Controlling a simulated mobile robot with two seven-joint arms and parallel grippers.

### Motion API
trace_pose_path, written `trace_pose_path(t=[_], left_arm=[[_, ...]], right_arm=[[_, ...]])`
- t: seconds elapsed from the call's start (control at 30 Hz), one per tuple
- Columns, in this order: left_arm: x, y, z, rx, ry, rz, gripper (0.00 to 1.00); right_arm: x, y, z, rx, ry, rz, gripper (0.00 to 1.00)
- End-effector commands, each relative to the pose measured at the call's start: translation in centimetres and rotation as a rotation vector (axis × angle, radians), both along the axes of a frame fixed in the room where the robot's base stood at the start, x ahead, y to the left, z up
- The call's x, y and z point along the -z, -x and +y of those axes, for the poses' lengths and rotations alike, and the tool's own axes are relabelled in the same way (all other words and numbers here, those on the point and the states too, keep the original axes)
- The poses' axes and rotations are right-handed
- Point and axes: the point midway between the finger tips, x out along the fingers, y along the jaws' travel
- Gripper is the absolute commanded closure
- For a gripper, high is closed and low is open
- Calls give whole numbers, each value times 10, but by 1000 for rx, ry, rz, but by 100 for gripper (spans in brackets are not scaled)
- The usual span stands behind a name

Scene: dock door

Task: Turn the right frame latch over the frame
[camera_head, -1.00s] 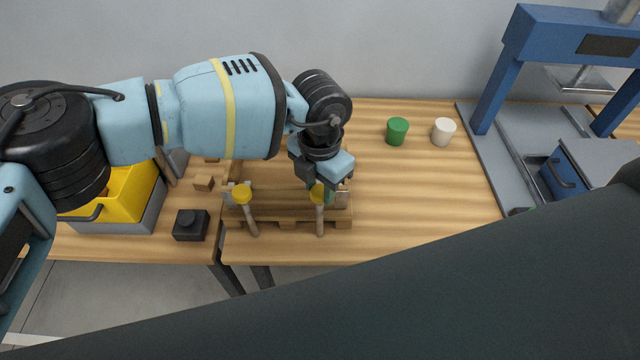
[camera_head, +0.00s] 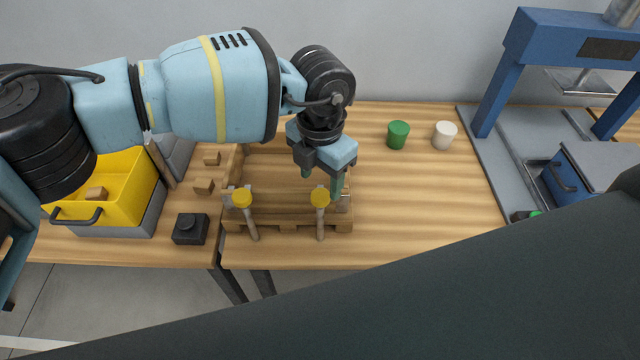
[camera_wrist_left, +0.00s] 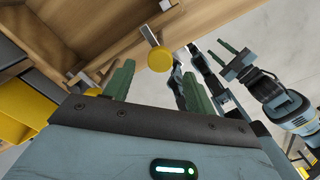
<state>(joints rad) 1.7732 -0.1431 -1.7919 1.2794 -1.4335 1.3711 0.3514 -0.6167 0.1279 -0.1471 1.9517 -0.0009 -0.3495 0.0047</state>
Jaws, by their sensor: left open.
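The right frame latch (camera_head: 320,198) has a yellow round cap and a stem leaning down the front of a wooden frame (camera_head: 286,214). Its cap also shows in the left wrist view (camera_wrist_left: 160,58), beyond and between the fingertips, apart from them. My left gripper (camera_head: 322,181) is open and empty, fingers down, just behind the cap at the frame's right end; its green fingers also show in the left wrist view (camera_wrist_left: 156,84). The left latch (camera_head: 243,198) has a similar yellow cap. My right gripper (camera_wrist_left: 223,54) shows small in the left wrist view, fingers apart.
A yellow bin (camera_head: 119,205) and a black block (camera_head: 190,228) stand left of the frame. Green (camera_head: 398,134) and white (camera_head: 444,133) cups stand at the back right, near a blue press (camera_head: 497,95). The table right of the frame is clear.

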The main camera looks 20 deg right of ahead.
Motion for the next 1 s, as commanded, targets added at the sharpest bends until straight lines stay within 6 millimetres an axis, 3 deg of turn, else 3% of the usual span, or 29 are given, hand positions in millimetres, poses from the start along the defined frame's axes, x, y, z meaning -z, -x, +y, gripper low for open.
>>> trace_pose_path(t=[0.1, 0.3, 1.0], left_arm=[[-19, 0, 0, 0, 1, -2, 44], [-36, 0, 0, -1, 0, -1, 44], [-38, 0, 0, 1, 0, 0, 44]], right_arm=[[0, 0, 0, -1, 0, 1, 67], [1, 1, 1, 0, -1, 3, 67], [0, -1, 1, 0, -2, -2, 67]])
